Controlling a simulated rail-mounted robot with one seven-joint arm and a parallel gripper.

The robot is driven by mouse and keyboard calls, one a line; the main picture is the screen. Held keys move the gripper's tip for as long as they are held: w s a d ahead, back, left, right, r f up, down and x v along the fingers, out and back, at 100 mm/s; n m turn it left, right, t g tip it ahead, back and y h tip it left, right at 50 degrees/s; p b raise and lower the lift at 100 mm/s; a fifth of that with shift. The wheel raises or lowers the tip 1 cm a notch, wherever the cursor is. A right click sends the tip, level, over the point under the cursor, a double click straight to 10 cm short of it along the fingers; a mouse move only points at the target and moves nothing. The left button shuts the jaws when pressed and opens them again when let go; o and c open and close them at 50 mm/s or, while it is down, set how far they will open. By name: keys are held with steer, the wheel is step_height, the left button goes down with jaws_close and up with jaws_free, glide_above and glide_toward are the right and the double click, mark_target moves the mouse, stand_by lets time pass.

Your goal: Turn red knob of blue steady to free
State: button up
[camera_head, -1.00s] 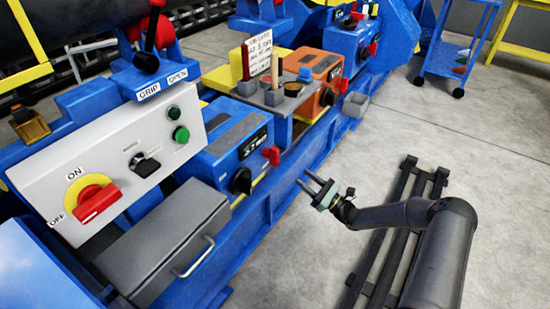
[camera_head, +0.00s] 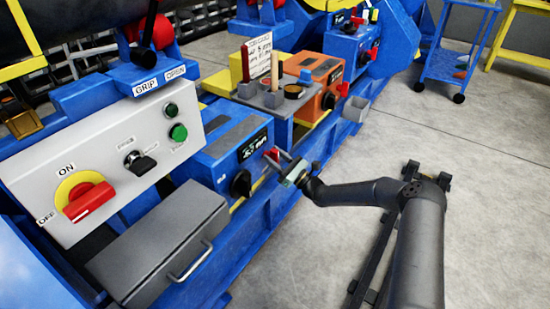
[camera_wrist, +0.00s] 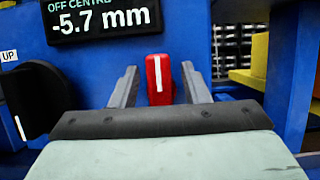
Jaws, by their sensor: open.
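The blue steady (camera_head: 225,150) is a blue box on the machine bed, with a dark display and a black knob (camera_head: 241,183) on its front. Its red knob (camera_head: 271,155) is at the right of that front, partly hidden by my gripper in the head view. In the wrist view the red knob (camera_wrist: 159,80) stands upright with a vertical white line, between my gripper's fingers. My gripper (camera_head: 281,160) is open, with one finger on each side of the knob and a visible gap to each. The wrist view's display (camera_wrist: 100,18) reads -5.7 mm off centre.
The orange steady (camera_head: 318,85) with its own red knob stands behind. A grey tool tray (camera_head: 270,100) lies between the two. A grey box with a handle (camera_head: 160,245) and a control panel with a red switch (camera_head: 88,202) are to the left.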

steer(key=c, duration=0.9)
steer(key=shift+n+g, duration=0.3)
steer(key=shift+n, duration=0.2)
jaws_close()
steer(key=n+g, duration=0.1)
steer(key=n, duration=0.1)
steer(key=n+g, duration=0.1)
steer(key=n, duration=0.1)
steer(key=n+g+y+b, duration=0.1)
steer(key=n, duration=0.1)
steer(key=shift+s+a+f+n, duration=0.1)
steer(key=shift+s+f+n, duration=0.1)
steer(key=shift+s+n, duration=0.1)
steer(key=n+g, duration=0.1)
steer(key=n, duration=0.2)
steer(key=n+g+b, duration=0.1)
steer(key=n+g, duration=0.1)
steer(key=n, duration=0.1)
steer(key=shift+s+f, duration=0.1)
steer(key=shift+f, duration=0.05)
steer(key=n+g, duration=0.1)
steer(key=n, duration=0.2)
steer(key=n+h+b, duration=0.1)
steer(key=n, duration=0.1)
steer(key=shift+a+f+n+g+h, duration=0.1)
steer(key=shift+f+n+g+h, duration=0.05)
steer(key=shift+n+g+h, duration=0.2)
steer(key=shift+n+g+h+b, duration=0.25)
steer(key=shift+n+h+b, duration=0.3)
steer(key=shift+n, duration=0.9)
